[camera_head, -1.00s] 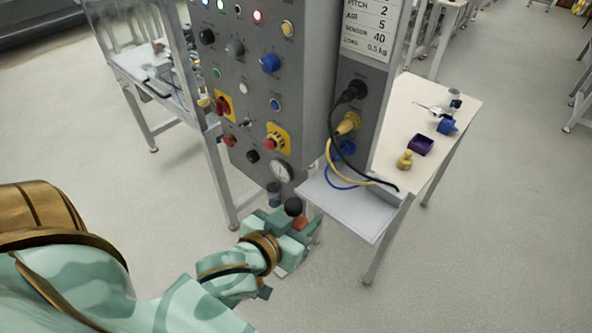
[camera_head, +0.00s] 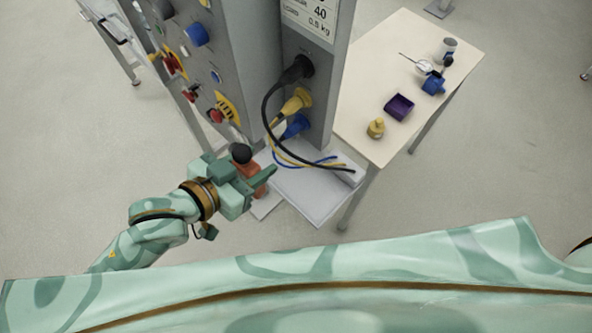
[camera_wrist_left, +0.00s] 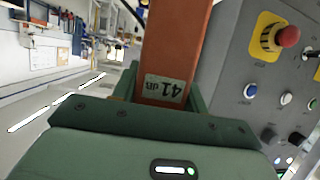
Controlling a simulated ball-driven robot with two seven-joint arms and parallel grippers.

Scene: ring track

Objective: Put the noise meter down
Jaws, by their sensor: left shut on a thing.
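The noise meter (camera_head: 259,173) is orange with a black ball-shaped head (camera_head: 240,153). My left gripper (camera_head: 254,182) is shut on it, beside the grey panel and at the left edge of the small white shelf in the head view. Whether the meter touches the shelf cannot be told. In the left wrist view the orange body of the meter (camera_wrist_left: 175,40) stands between the fingers, its label reading 41 dB upside down. My right gripper is out of view.
The small white shelf (camera_head: 310,200) holds a pale block with black, yellow and blue cables running to the grey panel (camera_head: 245,60). The cream table (camera_head: 400,50) behind carries a purple box (camera_head: 399,107), a yellow weight (camera_head: 376,127) and blue items. Much of its top is bare.

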